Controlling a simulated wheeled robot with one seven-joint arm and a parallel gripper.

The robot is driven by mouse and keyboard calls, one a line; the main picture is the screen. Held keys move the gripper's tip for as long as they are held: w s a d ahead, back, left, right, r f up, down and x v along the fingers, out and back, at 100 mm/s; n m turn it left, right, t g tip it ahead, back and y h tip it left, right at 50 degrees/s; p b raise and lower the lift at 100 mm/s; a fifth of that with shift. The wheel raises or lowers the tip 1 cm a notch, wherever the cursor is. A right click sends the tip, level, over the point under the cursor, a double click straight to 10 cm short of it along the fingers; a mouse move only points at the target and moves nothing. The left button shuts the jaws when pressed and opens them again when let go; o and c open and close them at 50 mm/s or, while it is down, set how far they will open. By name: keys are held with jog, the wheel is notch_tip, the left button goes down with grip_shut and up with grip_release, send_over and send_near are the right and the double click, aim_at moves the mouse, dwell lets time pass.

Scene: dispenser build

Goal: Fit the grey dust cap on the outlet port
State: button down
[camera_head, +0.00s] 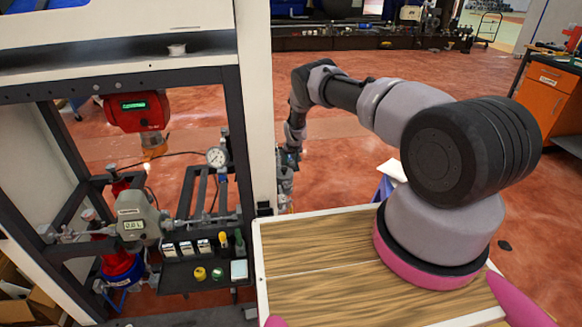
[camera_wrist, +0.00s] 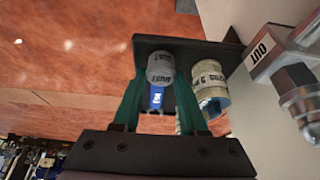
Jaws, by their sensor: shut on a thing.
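The grey dust cap (camera_wrist: 160,68), lettered "DUST", sits between the green fingertips of my gripper (camera_wrist: 159,86) in the wrist view, with a blue part below it. My gripper is shut on it. The outlet port (camera_wrist: 298,90) is a metal and clear fitting at the right edge, beside a white "OUT" label (camera_wrist: 262,50). The cap is apart from the port, to its left. In the head view my gripper (camera_head: 285,185) is small beside the pale post, and the cap and port cannot be made out.
A beige lettered cap-like piece (camera_wrist: 208,78) with a blue end is close to the right finger, by a dark plate (camera_wrist: 150,44). A pale panel (camera_wrist: 245,100) stands right of it. In the head view, a dark frame with gauges (camera_head: 216,157) and a tray (camera_head: 180,278) stands left.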

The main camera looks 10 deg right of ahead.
aim_at(291, 161)
jog(key=shift+r, duration=2.4)
